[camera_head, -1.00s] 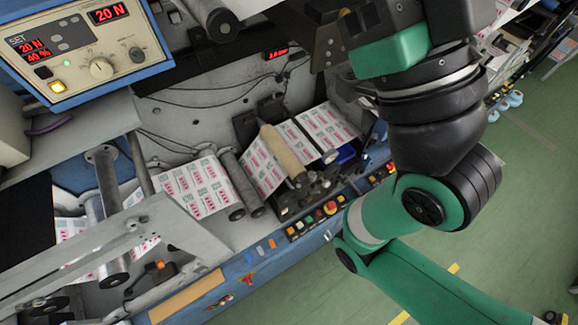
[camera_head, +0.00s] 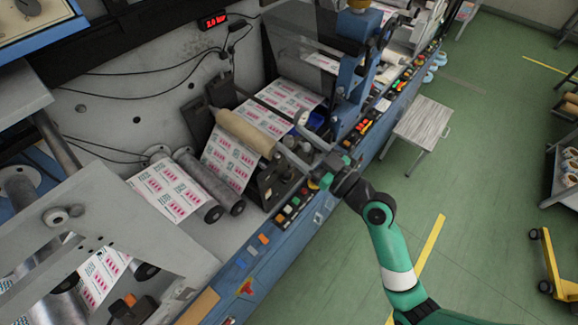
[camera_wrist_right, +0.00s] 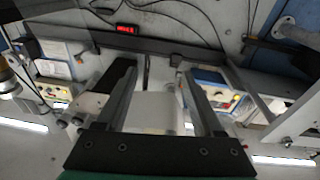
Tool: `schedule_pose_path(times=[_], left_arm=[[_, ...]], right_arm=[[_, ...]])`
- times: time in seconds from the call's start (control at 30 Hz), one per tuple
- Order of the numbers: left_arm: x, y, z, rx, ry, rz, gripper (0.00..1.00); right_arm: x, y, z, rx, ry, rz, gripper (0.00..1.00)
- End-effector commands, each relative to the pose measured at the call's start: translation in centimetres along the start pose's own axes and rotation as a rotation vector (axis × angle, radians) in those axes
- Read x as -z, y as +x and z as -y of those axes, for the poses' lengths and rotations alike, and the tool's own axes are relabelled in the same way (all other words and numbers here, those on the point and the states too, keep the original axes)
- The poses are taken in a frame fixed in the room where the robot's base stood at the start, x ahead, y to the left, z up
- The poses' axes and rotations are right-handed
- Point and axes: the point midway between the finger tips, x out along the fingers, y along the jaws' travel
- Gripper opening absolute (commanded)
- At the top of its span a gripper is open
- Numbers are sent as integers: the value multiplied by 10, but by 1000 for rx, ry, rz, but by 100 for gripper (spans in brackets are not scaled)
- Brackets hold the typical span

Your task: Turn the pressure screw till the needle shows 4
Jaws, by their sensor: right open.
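My right gripper (camera_head: 291,134) is over the machine's front edge, near the web rollers, with its two grey fingers spread apart. In the right wrist view its jaws (camera_wrist_right: 158,78) are open, with no object held between them. A small red digital display (camera_head: 213,20) is on the machine's back panel; it also shows in the right wrist view (camera_wrist_right: 127,30). Its digits are too small to read surely. I cannot make out a pressure screw or a dial with a needle in these frames. My left gripper is not in view.
The printed web (camera_head: 171,189) runs over several rollers, including a tan roller (camera_head: 246,132). Coloured buttons (camera_head: 290,208) line the front edge near my right gripper. A grey stool (camera_head: 421,121) stands on the green floor, which is mostly clear.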

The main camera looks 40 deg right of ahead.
Motion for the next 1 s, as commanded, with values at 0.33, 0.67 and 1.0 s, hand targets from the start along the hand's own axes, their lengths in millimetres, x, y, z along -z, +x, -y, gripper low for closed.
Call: schedule_pose_path(times=[0.33, 0.67, 1.0], left_arm=[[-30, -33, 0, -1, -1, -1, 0], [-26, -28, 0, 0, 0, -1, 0], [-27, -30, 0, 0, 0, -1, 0]], right_arm=[[-103, -50, -37, -120, 52, 125, 69], [-107, -4, -41, -115, 52, 124, 69], [-116, 58, -48, -117, 50, 124, 69]])
